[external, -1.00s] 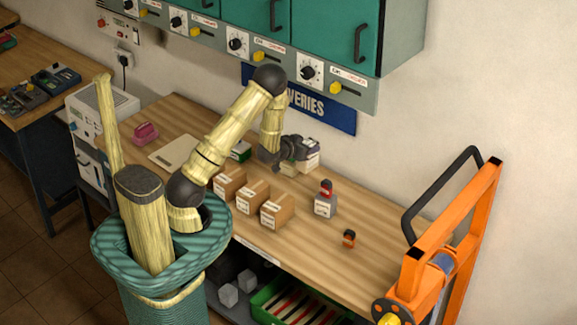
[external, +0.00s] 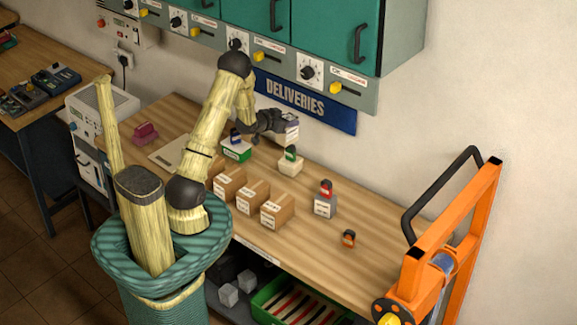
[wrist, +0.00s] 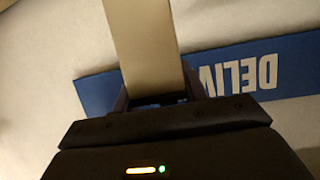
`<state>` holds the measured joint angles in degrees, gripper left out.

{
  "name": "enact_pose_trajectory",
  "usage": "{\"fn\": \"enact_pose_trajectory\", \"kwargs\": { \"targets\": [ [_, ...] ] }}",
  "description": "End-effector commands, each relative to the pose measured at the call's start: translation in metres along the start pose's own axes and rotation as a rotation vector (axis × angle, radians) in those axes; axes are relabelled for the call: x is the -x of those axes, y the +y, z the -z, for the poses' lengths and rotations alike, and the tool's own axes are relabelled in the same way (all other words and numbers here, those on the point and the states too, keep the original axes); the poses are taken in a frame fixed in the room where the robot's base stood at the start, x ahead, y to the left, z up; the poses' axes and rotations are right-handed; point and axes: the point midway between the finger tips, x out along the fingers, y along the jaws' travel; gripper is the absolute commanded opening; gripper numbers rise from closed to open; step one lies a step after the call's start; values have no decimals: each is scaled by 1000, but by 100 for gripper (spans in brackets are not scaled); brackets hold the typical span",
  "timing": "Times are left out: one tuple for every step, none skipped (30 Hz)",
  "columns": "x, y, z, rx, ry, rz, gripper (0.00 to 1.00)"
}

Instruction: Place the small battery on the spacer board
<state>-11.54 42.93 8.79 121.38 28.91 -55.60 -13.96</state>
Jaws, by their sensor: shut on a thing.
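My gripper (external: 286,126) is raised above the back of the bench, in front of the wall. It is shut on a pale block-shaped battery (external: 292,131), apparently the small battery. In the wrist view the battery (wrist: 147,45) shows as a plain beige block between the fingers, its lower end hidden by the gripper body. A flat pale board (external: 166,156), apparently the spacer board, lies on the bench at left, partly hidden by my arm. The held battery is well to the right of this board and clear of the bench.
A green-and-white battery (external: 236,154) and a cream battery (external: 290,165) stand near my gripper. Several cardboard boxes (external: 277,212) line the front edge. A grey battery (external: 325,207) and a small orange-black item (external: 348,239) are at right. A blue sign (external: 320,112) hangs behind.

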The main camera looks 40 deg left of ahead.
Motion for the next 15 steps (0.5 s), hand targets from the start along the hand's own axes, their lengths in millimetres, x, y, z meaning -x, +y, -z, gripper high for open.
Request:
{"fn": "enact_pose_trajectory", "kwargs": {
  "targets": [
    [1, -14, 2, 1, 6, 6, 0],
    [2, -21, 2, 2, 5, 7, 0],
    [3, -30, 2, 3, 6, 7, 0],
    [3, -36, 2, 2, 6, 6, 0],
    [5, -44, 2, 2, 7, 8, 0],
    [6, -54, 2, 2, 7, 9, 0],
    [8, -61, 1, 2, 7, 9, 0],
    [9, -69, 1, 3, 7, 10, 0],
    [12, -79, 0, 4, 6, 12, 0],
    [14, -87, 0, 3, 6, 13, 0],
    [16, -95, -1, 3, 6, 14, 0],
    [19, -106, -2, 5, 6, 16, 0],
    [21, -114, -3, 6, 6, 17, 0],
    [24, -122, -4, 6, 6, 18, 0],
    [27, -132, -5, 6, 6, 20, 0]
  ]
}}
